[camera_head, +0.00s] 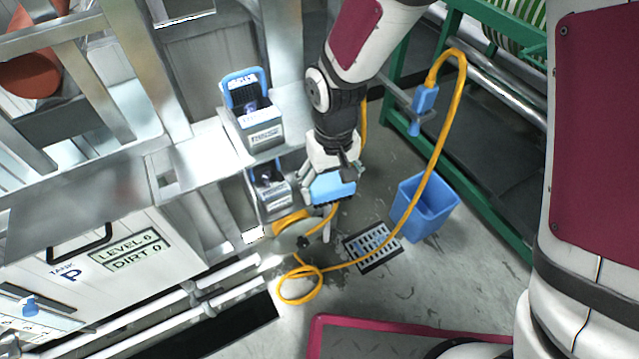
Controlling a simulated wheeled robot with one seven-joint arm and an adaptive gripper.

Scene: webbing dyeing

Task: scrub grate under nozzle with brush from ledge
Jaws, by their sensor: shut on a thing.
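My gripper (337,163) is shut on a blue block-shaped brush (333,187) with a dark lower edge, in the middle of the view. The gripper partly covers the brush's upper side. The grate (366,256), a slotted panel in a dark frame, lies in the floor below and to the right of the brush. The brush appears apart from it. A blue nozzle (425,99) on a yellow hose (437,165) hangs by the green frame, above and right of the grate. The hose crosses over the grate.
A blue bin (426,208) stands right beside the grate. A metal ledge (195,158) and two grey boxes with blue parts (254,126) (268,190) are left of my arm. The hose loops on the floor left of the grate. A green frame (480,215) borders the right.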

